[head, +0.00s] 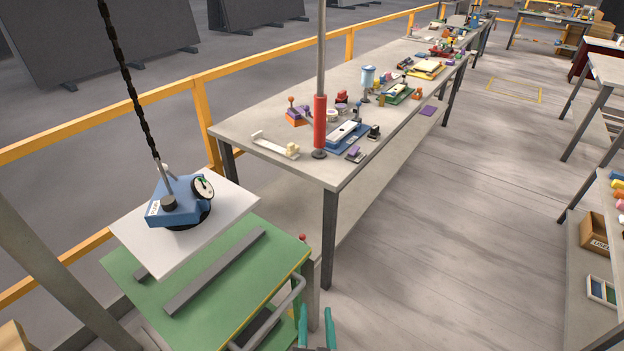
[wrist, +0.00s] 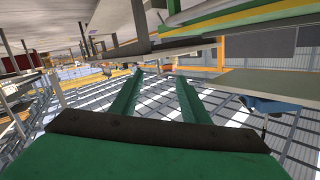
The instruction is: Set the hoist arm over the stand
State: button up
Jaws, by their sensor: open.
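A blue suction lifter (head: 178,203) with a round dial hangs from a dark chain (head: 131,82). A pale stone slab (head: 150,245) is under it, overlapping the back left of the green stand (head: 235,310) in the head view. The slab looks raised above the stand's grey bars (head: 215,272), but the gap is hard to judge. A vertical pole with a red grip (head: 320,122) hangs in front of the long bench. The hoist arm overhead is out of the head view. My gripper (head: 316,318) is open and empty, low beside the stand's right side; its green fingers show in the wrist view (wrist: 159,74).
A long workbench (head: 240,128) carries several tools and small parts. A yellow rail (head: 100,124) runs behind the stand. A grey bent handle (head: 285,310) is on the stand's near right side. Shelves (head: 590,215) stand at the right; the wooden aisle floor (head: 430,230) between is clear.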

jog(key=w+d+r+y, duration=0.1)
jog(key=w+r, duration=0.5)
jog(key=w, duration=0.4)
jog(key=n+g+y, duration=0.1)
jog(key=n+y, duration=0.7)
jog(key=n, duration=0.1)
send_near(323, 123)
jog(key=x, duration=0.4)
jog(key=shift+w+a+f, duration=0.1)
jog(key=shift+w+a, duration=0.05)
jog(key=shift+w, duration=0.1)
jog(key=shift+w+a, duration=0.1)
jog(key=shift+w, duration=0.05)
jog(key=x, duration=1)
jog(key=shift+w, duration=0.2)
